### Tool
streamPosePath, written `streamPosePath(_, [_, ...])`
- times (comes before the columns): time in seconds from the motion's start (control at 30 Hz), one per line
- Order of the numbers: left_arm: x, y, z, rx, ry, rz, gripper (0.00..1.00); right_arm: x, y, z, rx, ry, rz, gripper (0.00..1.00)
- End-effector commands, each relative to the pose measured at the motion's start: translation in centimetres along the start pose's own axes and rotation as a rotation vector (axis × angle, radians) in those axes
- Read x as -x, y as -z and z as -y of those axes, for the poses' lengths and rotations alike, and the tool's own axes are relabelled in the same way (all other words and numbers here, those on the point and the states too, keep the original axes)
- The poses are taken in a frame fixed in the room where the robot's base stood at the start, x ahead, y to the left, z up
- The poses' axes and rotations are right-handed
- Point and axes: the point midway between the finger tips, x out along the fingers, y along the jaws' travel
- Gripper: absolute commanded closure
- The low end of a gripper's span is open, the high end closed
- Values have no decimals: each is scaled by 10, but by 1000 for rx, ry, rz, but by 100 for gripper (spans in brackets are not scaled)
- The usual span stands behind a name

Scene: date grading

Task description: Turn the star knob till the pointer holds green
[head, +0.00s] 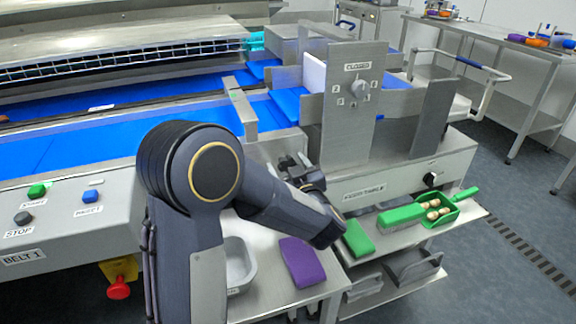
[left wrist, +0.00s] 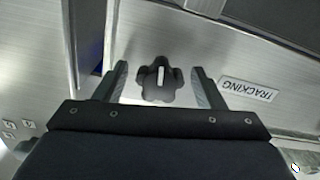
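The black star knob (left wrist: 158,92) with a white mark on it shows in the left wrist view, on a metal panel beside a TRACKING label (left wrist: 248,90). My left gripper (left wrist: 160,70) is open, with one finger on each side of the knob and a visible gap on both sides. In the head view, my left gripper (head: 296,166) is by the end of the belt, left of the upright metal plate. The star knob cannot be made out there, behind my arm. I cannot make out a pointer scale with a green zone. My right gripper is out of view.
A grey dial (head: 358,90) sits on the upright plate under a CLOSED label. A green scoop (head: 400,216) with several dates, a green block (head: 358,240) and a purple cloth (head: 302,262) lie below. BELT 1 buttons (head: 38,190) are at left.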

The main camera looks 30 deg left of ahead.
Motion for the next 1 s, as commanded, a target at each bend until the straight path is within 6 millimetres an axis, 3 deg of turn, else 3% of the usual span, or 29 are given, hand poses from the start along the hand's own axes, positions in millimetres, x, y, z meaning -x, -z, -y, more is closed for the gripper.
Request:
streamPosePath(0.27, [3, 0, -1, 1, -1, 0, 37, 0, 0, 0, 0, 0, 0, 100])
streamPosePath(0.7, [69, 0, -1, 0, -3, 1, 37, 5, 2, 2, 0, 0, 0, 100])
streamPosePath(1.0, [78, 0, 0, 1, 0, 0, 37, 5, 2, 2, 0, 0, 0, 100])
